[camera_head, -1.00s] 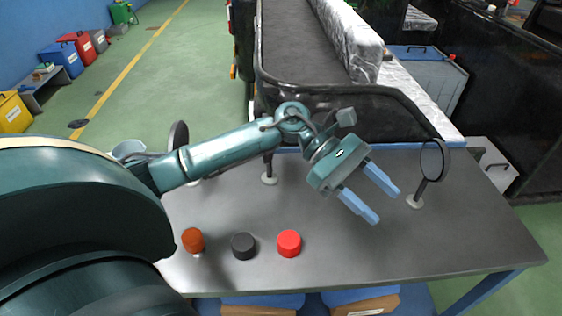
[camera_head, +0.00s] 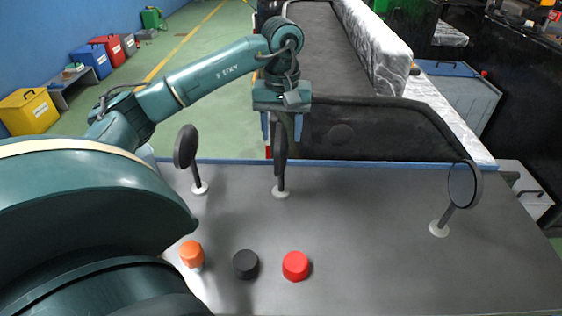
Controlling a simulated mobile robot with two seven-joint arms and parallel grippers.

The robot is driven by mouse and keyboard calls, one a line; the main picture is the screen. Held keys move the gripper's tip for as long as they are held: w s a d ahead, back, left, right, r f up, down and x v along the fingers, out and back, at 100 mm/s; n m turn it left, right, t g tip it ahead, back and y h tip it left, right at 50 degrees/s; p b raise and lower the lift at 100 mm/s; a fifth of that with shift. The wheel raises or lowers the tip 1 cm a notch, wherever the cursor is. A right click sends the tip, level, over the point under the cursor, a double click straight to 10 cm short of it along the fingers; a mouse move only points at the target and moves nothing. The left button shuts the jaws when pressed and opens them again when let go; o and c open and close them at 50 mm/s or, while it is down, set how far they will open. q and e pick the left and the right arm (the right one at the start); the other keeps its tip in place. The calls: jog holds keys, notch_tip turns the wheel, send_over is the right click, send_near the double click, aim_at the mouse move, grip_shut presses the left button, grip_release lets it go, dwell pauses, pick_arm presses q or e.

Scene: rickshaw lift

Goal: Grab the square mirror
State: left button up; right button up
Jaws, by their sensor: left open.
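Three dark mirrors on thin stems with white round bases stand on the grey table. The middle mirror (camera_head: 281,150) is seen nearly edge-on and partly hidden by my gripper, so I cannot tell its outline. The left mirror (camera_head: 186,146) and the right mirror (camera_head: 464,185) look round or oval. My right gripper is not in view.
An orange cap (camera_head: 191,253), a black cap (camera_head: 246,264) and a red cap (camera_head: 295,266) lie in a row near the front of the table (camera_head: 380,260). A black-sided cart (camera_head: 380,135) stands behind. The table's right part is mostly clear.

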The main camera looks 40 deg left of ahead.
aim_at(281, 166)
pick_arm(q)
jog(key=shift+d+f, duration=0.1)
jog(key=shift+f, duration=2.85)
grip_shut()
